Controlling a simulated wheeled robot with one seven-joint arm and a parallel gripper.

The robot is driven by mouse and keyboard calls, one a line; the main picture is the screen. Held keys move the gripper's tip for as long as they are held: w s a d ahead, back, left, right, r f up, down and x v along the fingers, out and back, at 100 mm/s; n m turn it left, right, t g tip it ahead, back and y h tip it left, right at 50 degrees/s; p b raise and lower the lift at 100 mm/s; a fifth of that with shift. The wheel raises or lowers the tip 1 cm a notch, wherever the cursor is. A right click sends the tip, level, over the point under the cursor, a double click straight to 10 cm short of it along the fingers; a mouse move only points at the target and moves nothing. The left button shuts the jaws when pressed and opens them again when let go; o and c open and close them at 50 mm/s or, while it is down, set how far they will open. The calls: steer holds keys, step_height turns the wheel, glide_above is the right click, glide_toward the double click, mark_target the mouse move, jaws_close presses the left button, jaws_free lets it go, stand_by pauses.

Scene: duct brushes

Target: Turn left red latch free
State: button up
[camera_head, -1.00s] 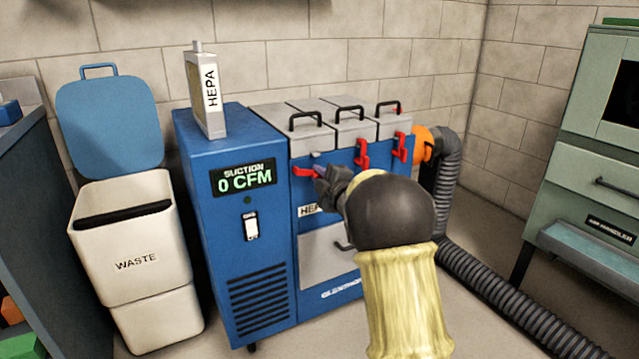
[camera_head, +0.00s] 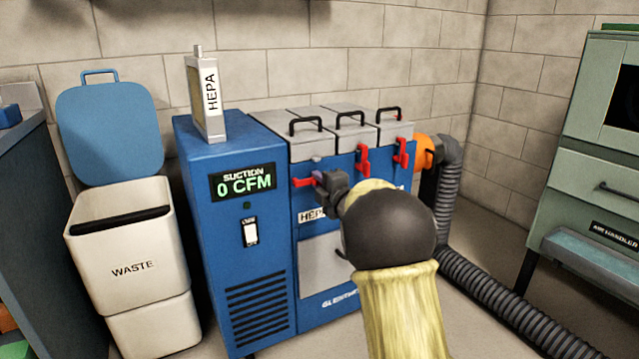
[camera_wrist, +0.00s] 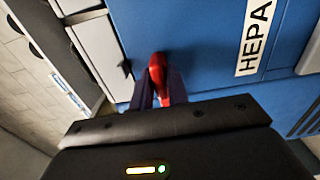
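The left red latch (camera_head: 304,182) lies about level on the front of the blue suction machine (camera_head: 262,300), below the left grey lid (camera_head: 304,142). My gripper (camera_head: 321,179) is at the latch's right end in the head view and hides part of it. In the wrist view the red latch (camera_wrist: 158,70) is between the two dark fingers of my gripper (camera_wrist: 162,88). The fingers are close together, one on each side, and look shut on it. The middle red latch (camera_head: 362,160) and the right red latch (camera_head: 401,153) stand upright.
A HEPA filter (camera_head: 206,98) stands on the machine's top. A white waste bin (camera_head: 130,260) with a blue lid is at the left. A grey hose (camera_head: 500,280) runs from the orange fitting (camera_head: 424,152) across the floor. A green cabinet (camera_head: 590,150) stands at the right.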

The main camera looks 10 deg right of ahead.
steer(key=o, duration=0.3)
steer(key=shift+f, duration=0.1)
steer(key=p+v, duration=0.4)
steer(key=v, duration=1.3)
steer(key=shift+s+p, duration=0.2)
steer(key=shift+p, duration=0.2)
